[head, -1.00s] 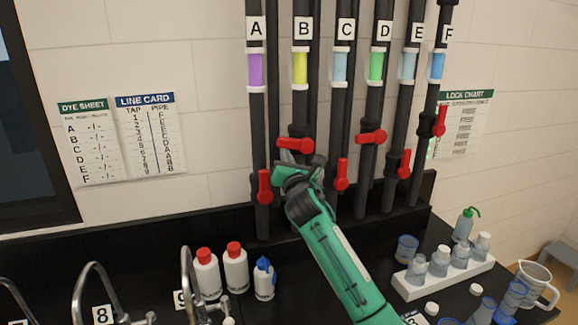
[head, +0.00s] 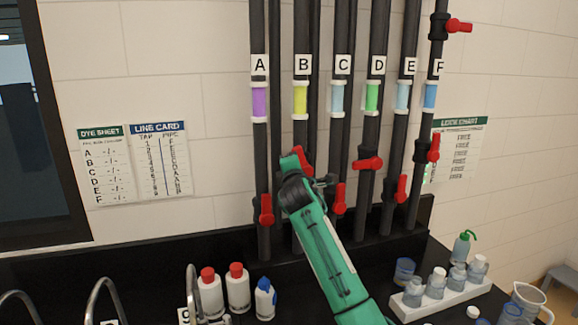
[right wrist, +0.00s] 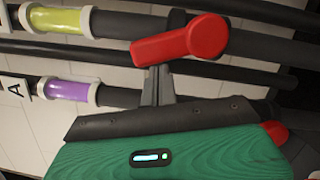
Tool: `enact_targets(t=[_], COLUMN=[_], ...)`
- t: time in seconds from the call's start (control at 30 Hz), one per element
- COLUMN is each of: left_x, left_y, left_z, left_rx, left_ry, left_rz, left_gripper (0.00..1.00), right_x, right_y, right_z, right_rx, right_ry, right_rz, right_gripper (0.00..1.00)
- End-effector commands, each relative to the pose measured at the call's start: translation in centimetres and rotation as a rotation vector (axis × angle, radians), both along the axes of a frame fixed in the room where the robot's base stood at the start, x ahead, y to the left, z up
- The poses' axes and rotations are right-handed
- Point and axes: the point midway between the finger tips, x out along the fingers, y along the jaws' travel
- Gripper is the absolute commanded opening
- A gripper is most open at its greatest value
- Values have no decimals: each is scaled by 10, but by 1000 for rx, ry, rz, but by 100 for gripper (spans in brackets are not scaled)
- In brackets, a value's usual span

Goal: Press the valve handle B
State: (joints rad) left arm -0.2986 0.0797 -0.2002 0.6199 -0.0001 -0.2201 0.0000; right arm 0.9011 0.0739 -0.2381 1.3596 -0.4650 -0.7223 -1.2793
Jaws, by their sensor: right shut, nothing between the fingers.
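Pipe B (head: 301,125) carries a yellow band and the label B. Its red valve handle (head: 302,158) is tilted steeply, partly hidden behind my right arm in the head view. My left gripper is not in view.
Neighbouring red handles are on pipe A (head: 266,210), pipe C (head: 340,198) and pipe D (head: 367,164). More handles are on pipes E and F. White bottles (head: 237,290) and a bottle rack (head: 440,300) stand on the black counter below.

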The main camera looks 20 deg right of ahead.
Motion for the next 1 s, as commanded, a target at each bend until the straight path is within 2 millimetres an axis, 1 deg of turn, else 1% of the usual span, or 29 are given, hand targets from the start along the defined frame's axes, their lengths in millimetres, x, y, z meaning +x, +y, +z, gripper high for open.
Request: enact_targets(t=[0.03,0.1,0.43,0.7,1.0], left_x=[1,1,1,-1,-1], left_y=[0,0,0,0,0], left_z=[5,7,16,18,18], left_rx=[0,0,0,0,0], left_ry=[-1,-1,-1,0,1], left_rz=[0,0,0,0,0], left_gripper=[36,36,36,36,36], right_x=[0,0,0,0,0], right_y=[-3,-6,-15,-19,-19], right_z=[5,8,15,16,15], right_rx=[41,96,283,342,348], right_ry=[1,2,9,12,12], right_rz=[-1,-2,-1,-1,0], right_gripper=[0,0,0,0,0])
